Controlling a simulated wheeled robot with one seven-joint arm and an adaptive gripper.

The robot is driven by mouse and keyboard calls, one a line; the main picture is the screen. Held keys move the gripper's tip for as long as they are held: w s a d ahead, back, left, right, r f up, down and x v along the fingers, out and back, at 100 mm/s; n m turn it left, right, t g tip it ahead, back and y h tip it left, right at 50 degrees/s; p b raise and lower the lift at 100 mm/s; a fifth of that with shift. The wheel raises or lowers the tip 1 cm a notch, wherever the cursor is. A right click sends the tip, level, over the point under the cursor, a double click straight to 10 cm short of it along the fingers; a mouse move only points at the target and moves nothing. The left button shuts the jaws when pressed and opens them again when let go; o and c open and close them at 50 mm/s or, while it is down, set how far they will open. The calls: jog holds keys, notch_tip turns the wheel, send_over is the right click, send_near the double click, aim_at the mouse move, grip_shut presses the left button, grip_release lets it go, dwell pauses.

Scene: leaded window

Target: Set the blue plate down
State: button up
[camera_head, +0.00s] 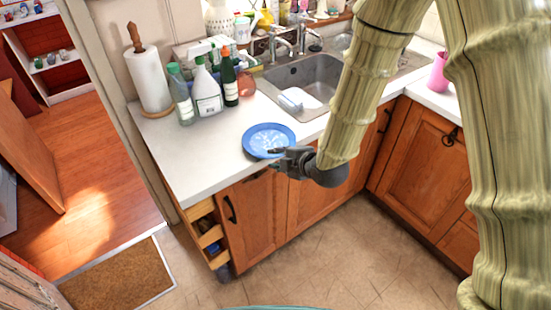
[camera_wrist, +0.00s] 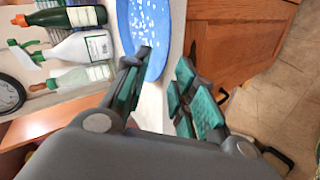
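The blue plate (camera_head: 268,138), with a pale speckled centre, lies level at the front edge of the white counter and appears to rest on it. My gripper (camera_head: 276,158) is at the plate's near right rim, by the counter's front edge. In the wrist view, the plate (camera_wrist: 150,30) shows beyond the fingertips. My gripper (camera_wrist: 165,62) has its two teal-padded fingers spread with a clear gap. One finger overlaps the plate's rim in the picture; the other stands apart from it. I cannot tell whether the first finger touches the plate.
Bottles (camera_head: 208,92) and a paper towel roll (camera_head: 149,80) stand behind the plate on the counter (camera_head: 200,150). The sink (camera_head: 305,80) is to the right. Bare counter lies left of the plate.

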jog(key=b+v, duration=0.1)
jog(key=v, duration=0.8)
jog(key=shift+s+r+b, duration=0.15)
jog(key=shift+b, duration=0.25)
jog(key=s+d+f+m+g+h, duration=0.1)
jog(key=s+d+f+m, duration=0.15)
jog(key=f, duration=0.35)
jog(key=s+d+f+m+g+h, duration=0.1)
jog(key=s+d+f+m, duration=0.1)
jog(key=f+m, duration=0.35)
jog(key=s+d+f+m+g+h, duration=0.1)
jog(key=s+d+f+m, duration=0.3)
jog(key=s+f, duration=0.4)
jog(key=s+d+f+m+g+h, duration=0.2)
jog(key=s+d+f+m+g, duration=0.1)
jog(key=s+f, duration=0.5)
jog(key=s+d+f+m+g+h, duration=0.1)
jog(key=s+d+f+m+g, duration=0.2)
jog(key=s+d+f+m, duration=0.2)
jog(key=s+f+m, duration=0.1)
jog(key=s+f, duration=0.2)
jog(key=s, duration=0.1)
jog(key=shift+s+f+m+h, duration=0.2)
jog(key=shift+s+m+h, duration=0.1)
jog(key=shift+m, duration=0.1)
jog(key=shift+s+d+f+m, duration=0.2)
jog(key=shift+s+m, duration=0.1)
jog(key=shift+s, duration=0.15)
grip_shut()
jog(key=shift+w, duration=0.1)
